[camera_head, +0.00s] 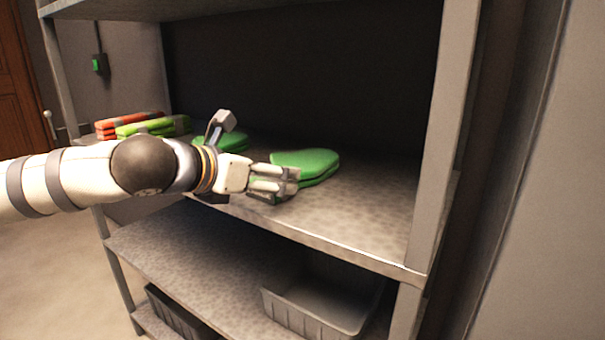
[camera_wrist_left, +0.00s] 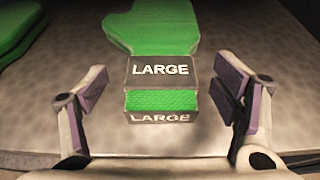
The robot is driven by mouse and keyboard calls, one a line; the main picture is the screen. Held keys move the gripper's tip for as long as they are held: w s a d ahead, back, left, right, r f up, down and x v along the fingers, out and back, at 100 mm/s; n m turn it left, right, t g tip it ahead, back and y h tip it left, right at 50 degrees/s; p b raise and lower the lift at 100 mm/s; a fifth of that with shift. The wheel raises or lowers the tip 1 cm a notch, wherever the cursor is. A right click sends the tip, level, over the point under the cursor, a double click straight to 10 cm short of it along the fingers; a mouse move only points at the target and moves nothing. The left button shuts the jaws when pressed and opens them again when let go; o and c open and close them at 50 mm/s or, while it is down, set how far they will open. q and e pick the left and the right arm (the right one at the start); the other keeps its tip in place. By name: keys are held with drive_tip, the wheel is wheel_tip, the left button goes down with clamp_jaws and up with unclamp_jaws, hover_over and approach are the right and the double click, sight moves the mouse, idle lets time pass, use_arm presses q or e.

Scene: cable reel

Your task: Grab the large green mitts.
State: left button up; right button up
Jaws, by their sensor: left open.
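The large green mitts (camera_head: 306,162) lie as a stacked pair on the upper shelf. In the left wrist view their green body (camera_wrist_left: 158,32) points away from me, and their grey cuffs (camera_wrist_left: 158,72) read "LARGE" and face me. My left gripper (camera_head: 292,182) is at the front edge of that shelf, at the cuff end of the mitts. In the left wrist view the fingers of my left gripper (camera_wrist_left: 160,112) are spread apart, one on each side of the cuffs, with gaps on both sides. In the head view the gripper hides the cuffs. My right gripper is not in view.
Another green pair (camera_head: 228,142) lies to the left, partly behind my arm. Lime-green (camera_head: 152,127) and orange (camera_head: 118,123) stacks are farther left. A shelf post (camera_head: 448,140) stands at the right. A grey bin (camera_head: 322,308) sits on the shelf below. The upper shelf right of the mitts is clear.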

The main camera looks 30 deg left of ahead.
use_arm(q)
drive_tip(key=x, duration=0.4)
drive_tip(key=shift+f+b, duration=0.2)
drive_tip(key=shift+b, duration=0.1)
drive_tip(key=shift+s+r, duration=0.15)
drive_tip(key=c, duration=1.3)
drive_tip(key=shift+c, duration=0.2)
